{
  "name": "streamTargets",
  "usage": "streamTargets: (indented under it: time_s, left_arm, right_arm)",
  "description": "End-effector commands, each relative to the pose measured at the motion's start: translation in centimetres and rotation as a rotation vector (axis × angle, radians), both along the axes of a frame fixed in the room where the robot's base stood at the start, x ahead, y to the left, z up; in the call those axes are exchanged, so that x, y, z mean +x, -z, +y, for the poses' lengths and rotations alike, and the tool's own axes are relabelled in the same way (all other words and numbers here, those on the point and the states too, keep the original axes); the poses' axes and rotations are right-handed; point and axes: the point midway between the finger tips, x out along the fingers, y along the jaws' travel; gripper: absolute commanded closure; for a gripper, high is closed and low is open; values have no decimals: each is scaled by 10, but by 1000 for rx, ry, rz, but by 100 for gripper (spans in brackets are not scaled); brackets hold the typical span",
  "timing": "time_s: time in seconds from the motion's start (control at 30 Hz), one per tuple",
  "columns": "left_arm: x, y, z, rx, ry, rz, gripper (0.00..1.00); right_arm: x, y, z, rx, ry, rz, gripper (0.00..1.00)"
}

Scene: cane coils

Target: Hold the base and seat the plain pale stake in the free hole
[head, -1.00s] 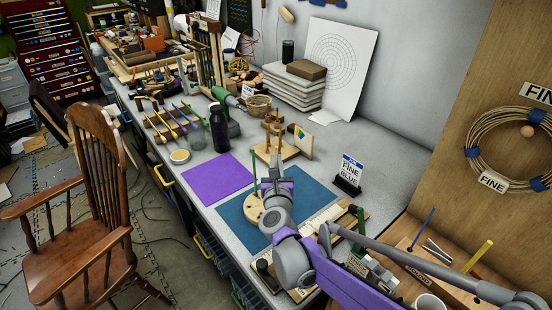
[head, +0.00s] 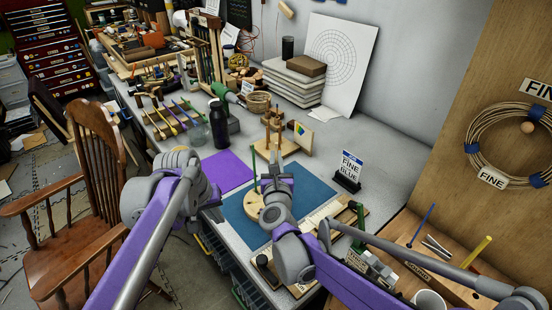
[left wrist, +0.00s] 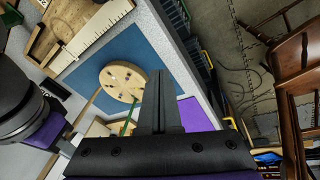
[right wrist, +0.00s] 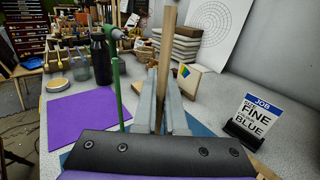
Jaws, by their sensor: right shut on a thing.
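The base is a round pale wooden disc (head: 250,207) on the blue mat. In the left wrist view the disc (left wrist: 122,82) shows several dark holes. A green stake (head: 254,165) stands upright in it. My right gripper (head: 271,176) is above the disc's far right side, shut on the plain pale stake (right wrist: 165,65), which is roughly upright. I cannot tell whether its lower end touches the disc. My left gripper (head: 214,212) is left of the disc, apart from it. Its fingers (left wrist: 160,75) look closed together with nothing between them.
A wooden stand (head: 290,147) is behind the base and a job sign (head: 348,172) to its right. The purple mat (head: 228,171) is bare. A black bottle (head: 218,125) and a jar stand beyond it. A ruled board lies at the blue mat's right edge (head: 328,195).

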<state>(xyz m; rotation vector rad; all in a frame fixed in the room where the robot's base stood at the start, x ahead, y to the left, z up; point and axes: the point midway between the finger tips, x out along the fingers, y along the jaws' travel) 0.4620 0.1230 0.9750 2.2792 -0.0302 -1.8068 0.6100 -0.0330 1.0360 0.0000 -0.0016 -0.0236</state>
Motion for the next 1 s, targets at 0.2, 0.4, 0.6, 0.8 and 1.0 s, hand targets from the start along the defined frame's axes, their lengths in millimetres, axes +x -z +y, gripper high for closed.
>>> streamTargets:
  time_s: [0.2, 0.4, 0.6, 0.8, 1.0]
  left_arm:
    - [67, 3, -21, -56, -27, 70, 100]
    - [114, 16, -41, -104, -48, 131, 100]
    - [139, 30, -53, -134, -61, 172, 100]
    - [146, 38, -57, -143, -66, 188, 100]
    - [146, 57, -57, -143, -67, 188, 100]
  right_arm:
    - [0, 0, 0, 0, 0, 0, 100]
    - [0, 0, 0, 0, 0, 0, 100]
    - [0, 0, 0, 0, 0, 0, 100]
    - [0, 0, 0, 0, 0, 0, 100]
    - [0, 0, 0, 0, 0, 0, 100]
